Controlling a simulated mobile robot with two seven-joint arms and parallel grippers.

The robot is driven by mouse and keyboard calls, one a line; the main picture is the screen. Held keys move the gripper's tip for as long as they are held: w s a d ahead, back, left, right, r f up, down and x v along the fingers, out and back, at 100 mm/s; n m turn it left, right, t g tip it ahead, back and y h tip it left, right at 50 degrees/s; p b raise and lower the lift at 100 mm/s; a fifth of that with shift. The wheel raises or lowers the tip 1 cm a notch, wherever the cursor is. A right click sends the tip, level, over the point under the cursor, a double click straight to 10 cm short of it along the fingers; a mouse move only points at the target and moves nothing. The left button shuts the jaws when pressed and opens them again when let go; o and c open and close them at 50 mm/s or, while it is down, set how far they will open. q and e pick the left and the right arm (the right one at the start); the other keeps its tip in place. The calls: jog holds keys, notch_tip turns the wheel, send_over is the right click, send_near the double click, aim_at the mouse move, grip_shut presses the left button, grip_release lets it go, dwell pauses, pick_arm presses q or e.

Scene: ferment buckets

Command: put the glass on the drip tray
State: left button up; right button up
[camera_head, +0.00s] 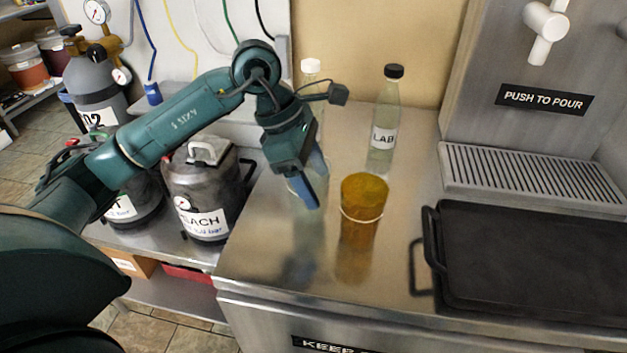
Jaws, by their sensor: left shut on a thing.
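A bluish see-through glass (321,167) is on the left part of the steel counter, largely hidden by my left gripper (307,190). My left gripper points down and is shut on this glass. I cannot tell whether the glass's base touches the counter. The drip tray (530,181) is a slotted metal grille at the right, under the tap, with nothing on it. It is well to the right of the gripper. My right gripper is not in view.
An amber cup (363,197) stands just right of the gripper. A black-capped LAB bottle (384,120) and a white-capped bottle (311,68) stand behind. A black griddle-like slab (540,262) with a handle lies in front of the tray. The tap (546,22) hangs above it.

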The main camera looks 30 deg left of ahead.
pick_arm(q)
jog(key=shift+f, duration=0.6)
jog(key=shift+f, duration=0.2)
jog(key=o, duration=1.1)
